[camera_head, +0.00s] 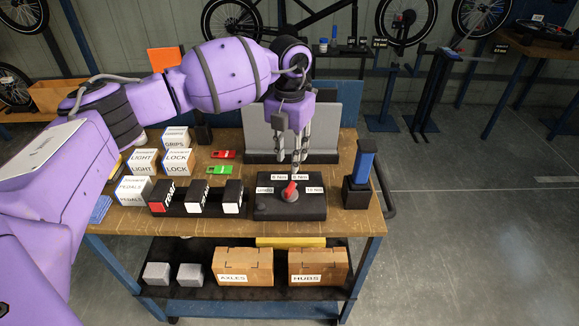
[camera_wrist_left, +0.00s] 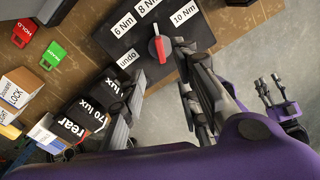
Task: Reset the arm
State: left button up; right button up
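My left arm (camera_head: 220,75) reaches in from the left over the wooden bench. My left gripper (camera_head: 292,168) points down just above the black dial box (camera_head: 262,208), its fingers apart with nothing between them. The red and grey dial knob (camera_head: 290,191) is below the fingertips. In the left wrist view the two fingers of the left gripper (camera_wrist_left: 160,105) stand wide apart, and the knob (camera_wrist_left: 158,48) lies beyond them, among the labels undo, 6 Nm, 8 Nm and 10 Nm. My right gripper (camera_wrist_left: 274,92) shows small at the right, its fingers apart and empty.
Black blocks (camera_head: 198,197) stand left of the dial box, with white part boxes (camera_head: 134,191) behind. A red tag (camera_head: 223,154) and a green tag (camera_head: 219,170) lie on the bench. A blue-topped post (camera_head: 361,165) stands right. The floor at right is open.

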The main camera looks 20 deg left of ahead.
pick_arm(q)
jog(key=shift+r, duration=0.45)
jog(key=shift+f, duration=0.1)
